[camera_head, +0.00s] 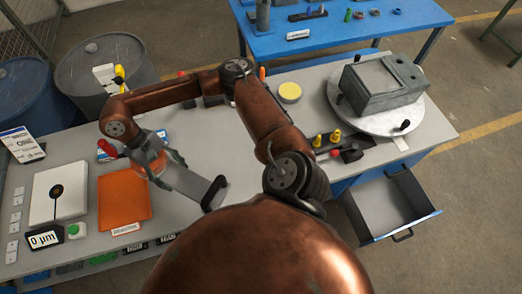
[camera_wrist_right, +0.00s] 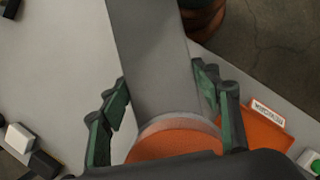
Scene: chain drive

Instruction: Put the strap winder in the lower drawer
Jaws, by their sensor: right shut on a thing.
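My right gripper (camera_head: 158,165) is above the left part of the bench, by the orange mat. It is shut on the strap winder (camera_head: 200,184), a long flat grey piece with a dark bar at its far end. In the right wrist view the grey strap winder (camera_wrist_right: 155,60) runs up between the fingers of my gripper (camera_wrist_right: 165,120), and a round orange part with a grey rim shows at its near end. An open drawer (camera_head: 376,212) sticks out under the right end of the bench and looks empty. Its level in the cabinet is unclear. My left gripper is not in view.
The orange mat (camera_head: 118,206) lies beside a white plate (camera_head: 44,196) and a gauge display. A grey machine block (camera_head: 380,84) stands on a round turntable (camera_head: 352,118) at the back right. Yellow-topped pegs (camera_head: 335,135) stand above the drawer. Barrels (camera_head: 105,65) stand behind the bench.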

